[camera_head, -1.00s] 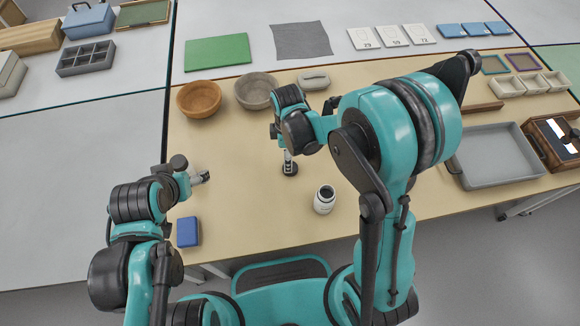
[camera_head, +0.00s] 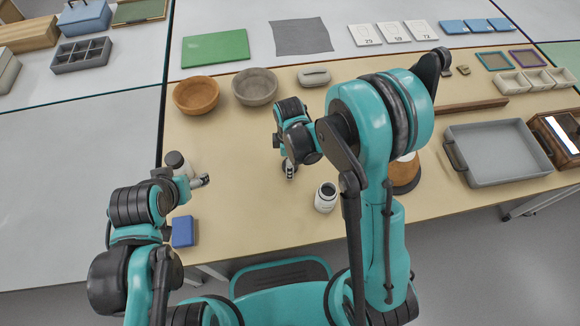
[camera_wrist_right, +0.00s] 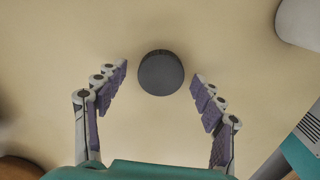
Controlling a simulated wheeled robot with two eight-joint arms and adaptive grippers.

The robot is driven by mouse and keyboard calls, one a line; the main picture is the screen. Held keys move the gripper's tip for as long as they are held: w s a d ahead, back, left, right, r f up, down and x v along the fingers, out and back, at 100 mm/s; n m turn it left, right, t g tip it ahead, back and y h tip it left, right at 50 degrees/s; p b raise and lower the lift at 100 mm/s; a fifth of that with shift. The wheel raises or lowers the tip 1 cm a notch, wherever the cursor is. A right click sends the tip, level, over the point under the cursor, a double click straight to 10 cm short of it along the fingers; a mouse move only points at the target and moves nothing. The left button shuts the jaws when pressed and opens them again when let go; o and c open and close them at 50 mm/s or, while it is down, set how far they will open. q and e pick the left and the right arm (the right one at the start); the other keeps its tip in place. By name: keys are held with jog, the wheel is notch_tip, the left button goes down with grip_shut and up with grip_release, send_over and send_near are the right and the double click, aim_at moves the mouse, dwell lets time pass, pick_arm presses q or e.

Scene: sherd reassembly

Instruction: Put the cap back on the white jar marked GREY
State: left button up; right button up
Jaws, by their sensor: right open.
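The white jar (camera_head: 325,198) stands upright on the wooden table, its top dark and uncapped; its marking is not readable. It also shows at the upper right of the right wrist view (camera_wrist_right: 300,24). The round dark cap (camera_wrist_right: 160,72) lies flat on the table in the right wrist view. My right gripper (camera_wrist_right: 160,82) is open, with its fingers on either side of the cap, apart from it. In the head view, the right gripper (camera_head: 290,171) is left of the jar and mostly hides the cap. My left gripper (camera_head: 203,181) is at the table's left; its opening is unclear.
An orange bowl (camera_head: 196,95) and grey bowl (camera_head: 255,87) stand farther back. A grey tray (camera_head: 496,153) is at right. An orange-brown object (camera_head: 405,174) is partly hidden by my right arm.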

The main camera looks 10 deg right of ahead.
jog(key=c, duration=0.9)
jog(key=shift+r, duration=0.1)
notch_tip(320, 180, up, 10)
jog(key=p, duration=0.4)
